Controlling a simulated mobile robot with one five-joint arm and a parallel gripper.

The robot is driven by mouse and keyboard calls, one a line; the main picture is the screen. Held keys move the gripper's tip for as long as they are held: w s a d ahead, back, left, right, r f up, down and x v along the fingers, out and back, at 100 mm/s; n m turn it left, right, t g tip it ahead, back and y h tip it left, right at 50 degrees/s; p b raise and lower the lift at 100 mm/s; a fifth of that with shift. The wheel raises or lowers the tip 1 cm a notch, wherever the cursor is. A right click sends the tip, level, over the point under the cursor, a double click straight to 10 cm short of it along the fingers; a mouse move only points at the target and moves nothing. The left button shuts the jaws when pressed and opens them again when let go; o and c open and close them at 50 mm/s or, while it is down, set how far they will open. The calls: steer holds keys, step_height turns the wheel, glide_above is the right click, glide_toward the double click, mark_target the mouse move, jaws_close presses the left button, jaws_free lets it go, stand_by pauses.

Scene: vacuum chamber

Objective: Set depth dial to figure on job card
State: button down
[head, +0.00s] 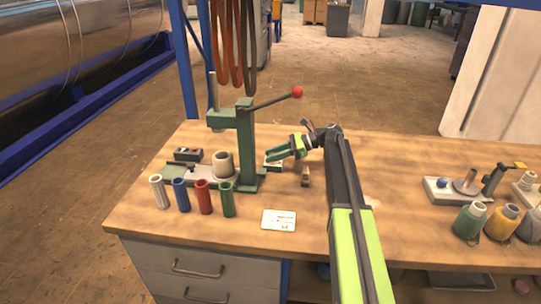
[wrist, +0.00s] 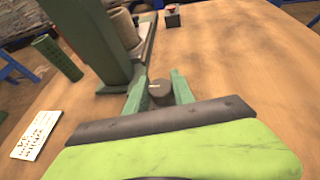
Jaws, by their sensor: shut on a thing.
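The depth dial (wrist: 160,94) is a small dark round knob with a pale mark on its top, seen in the wrist view beside the foot of the green press. My gripper (wrist: 157,98) has its two green fingers on either side of the dial, shut on it. In the head view my gripper (head: 273,162) reaches in from the right at the press's base, and the dial cannot be made out there. The white job card (head: 279,220) lies flat on the bench, in front of the press. It also shows in the wrist view (wrist: 37,135); its figure is too small to read.
The green press (head: 246,140) has a lever with a red knob (head: 297,92). A pale cone (head: 222,164) stands on its base. White, blue, red and green tubes (head: 204,196) stand in front. A switch box (head: 188,154) is behind. Spools (head: 470,219) are at right.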

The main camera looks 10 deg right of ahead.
steer(key=shift+w+d+n+g, duration=0.1)
steer(key=shift+w+n+g, duration=0.05)
steer(key=shift+n+g, duration=0.85)
steer(key=shift+w+d+n+g, duration=0.1)
steer(key=shift+n+g, duration=0.7)
steer(key=shift+g, duration=0.4)
steer(key=shift+r, duration=0.1)
steer(key=c, duration=1.1)
jaws_free()
steer(key=shift+o, duration=0.2)
steer(key=shift+s+a+n, duration=0.1)
steer(key=shift+n, duration=0.2)
